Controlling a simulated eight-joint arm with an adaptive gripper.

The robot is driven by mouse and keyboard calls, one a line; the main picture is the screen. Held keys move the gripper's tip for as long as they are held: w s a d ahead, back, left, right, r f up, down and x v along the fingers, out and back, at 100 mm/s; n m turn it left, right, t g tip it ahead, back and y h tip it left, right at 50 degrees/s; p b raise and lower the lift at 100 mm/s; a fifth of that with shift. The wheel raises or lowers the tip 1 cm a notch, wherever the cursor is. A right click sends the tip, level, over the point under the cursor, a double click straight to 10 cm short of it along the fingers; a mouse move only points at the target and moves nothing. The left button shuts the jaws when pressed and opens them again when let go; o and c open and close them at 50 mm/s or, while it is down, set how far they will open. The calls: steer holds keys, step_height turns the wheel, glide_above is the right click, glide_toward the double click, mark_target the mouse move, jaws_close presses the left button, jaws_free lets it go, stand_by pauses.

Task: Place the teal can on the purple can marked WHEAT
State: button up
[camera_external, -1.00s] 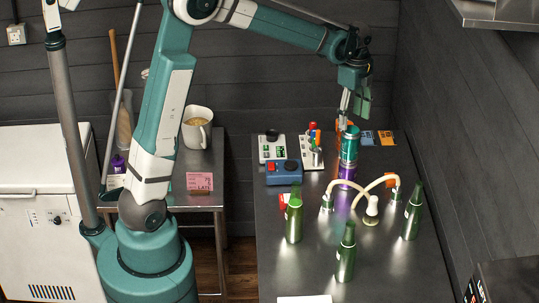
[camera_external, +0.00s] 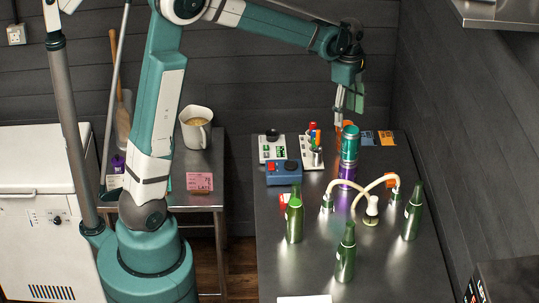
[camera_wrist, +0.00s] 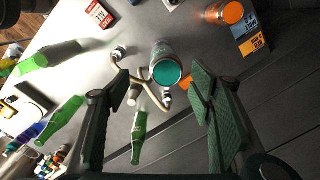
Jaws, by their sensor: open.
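The teal can (camera_external: 349,145) stands upright on top of a purple can (camera_external: 347,172) on the dark table. No WHEAT mark is readable on the purple can from here. In the wrist view the teal can (camera_wrist: 166,72) shows its round teal top, and the purple can under it is hidden. My gripper (camera_external: 341,119) is beside and above the top of the teal can in the external view. Its two fingers are spread wide and hold nothing.
Several green bottles (camera_external: 346,252) stand nearer the front, around curved pale hoses (camera_external: 374,190). An orange can (camera_wrist: 232,12) stands near printed cards (camera_wrist: 250,35). A dark wall borders the right side.

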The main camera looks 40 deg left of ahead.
steer(key=s+a+r+n+t, duration=0.2)
steer(key=s+a+r+n, duration=0.2)
steer(key=s, duration=0.4)
steer(key=s+a+r+n+t, duration=0.1)
steer(key=s+a+r+n, duration=0.35)
steer(key=s, duration=0.35)
steer(key=s+a+f+n+t, duration=0.1)
steer(key=s+n, duration=0.3)
steer(key=s, duration=0.4)
steer(key=s+a+f+n+t, duration=0.1)
steer(key=s+a+n+t, duration=0.1)
steer(key=s, duration=0.6)
steer(key=shift+s+a+f+n+t, duration=0.35)
steer(key=shift+a+n, duration=0.25)
steer(key=shift+n, duration=0.65)
